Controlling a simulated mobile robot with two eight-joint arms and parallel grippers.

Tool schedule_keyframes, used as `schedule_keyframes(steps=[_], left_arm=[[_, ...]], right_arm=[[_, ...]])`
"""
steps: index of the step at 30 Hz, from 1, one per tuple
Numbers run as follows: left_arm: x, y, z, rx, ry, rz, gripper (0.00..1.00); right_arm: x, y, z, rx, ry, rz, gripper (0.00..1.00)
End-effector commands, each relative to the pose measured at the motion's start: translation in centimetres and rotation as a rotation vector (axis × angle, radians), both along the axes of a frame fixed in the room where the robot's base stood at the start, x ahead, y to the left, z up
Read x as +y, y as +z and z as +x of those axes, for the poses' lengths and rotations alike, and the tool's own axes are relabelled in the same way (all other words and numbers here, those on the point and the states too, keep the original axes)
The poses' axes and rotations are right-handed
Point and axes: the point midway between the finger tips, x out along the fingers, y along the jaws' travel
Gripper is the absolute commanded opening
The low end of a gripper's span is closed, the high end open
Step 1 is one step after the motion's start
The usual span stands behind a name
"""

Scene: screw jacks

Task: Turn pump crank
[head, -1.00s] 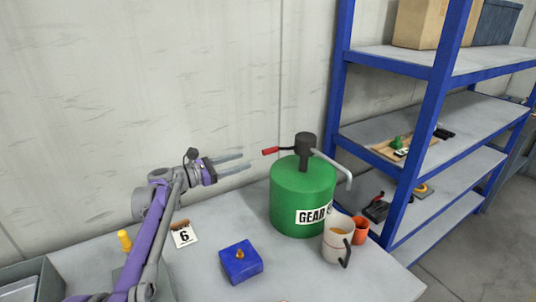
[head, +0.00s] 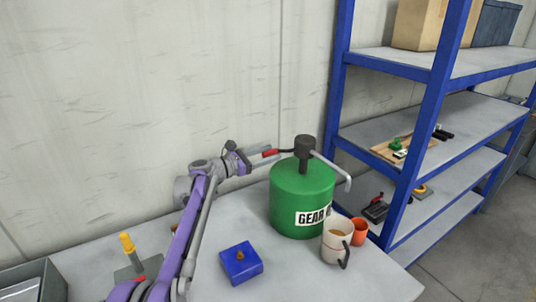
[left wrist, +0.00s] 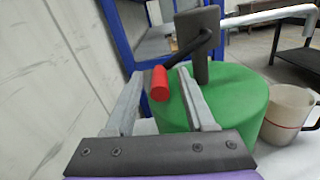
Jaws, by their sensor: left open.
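A green drum (head: 302,205) with a "GEAR" label stands on the table. A dark pump head (head: 304,147) rises from its top, with a grey spout (head: 334,168) to the right. The pump crank's red handle (head: 269,153) points left on a dark arm. My left gripper (head: 264,157) is open at the red handle. In the left wrist view, the red handle (left wrist: 160,84) shows between the tips of the open left gripper (left wrist: 163,92), and I cannot tell whether a finger touches it. My right gripper is not in view.
A white mug (head: 336,242) with brownish contents and an orange cup (head: 359,231) stand by the drum's right front. A blue block (head: 240,263) lies in front. Blue-framed shelves (head: 420,120) stand at the right; the wall is close behind.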

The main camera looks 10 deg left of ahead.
Motion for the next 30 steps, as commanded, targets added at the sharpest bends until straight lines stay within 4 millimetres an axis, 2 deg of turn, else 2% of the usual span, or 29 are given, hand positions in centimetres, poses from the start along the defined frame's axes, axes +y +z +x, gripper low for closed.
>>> schedule_keyframes(steps=[3, 12, 30], left_arm=[[0.03, -0.02, -0.02, 0.000, 0.000, 0.000, 0.55], [0.05, -0.01, -0.02, 0.000, 0.000, 0.000, 0.01], [0.05, -0.01, -0.03, 0.000, 0.000, 0.000, 0.00]], right_arm=[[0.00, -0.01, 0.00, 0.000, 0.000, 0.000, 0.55], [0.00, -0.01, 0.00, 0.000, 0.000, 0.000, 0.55], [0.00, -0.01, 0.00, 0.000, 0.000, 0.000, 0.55]])
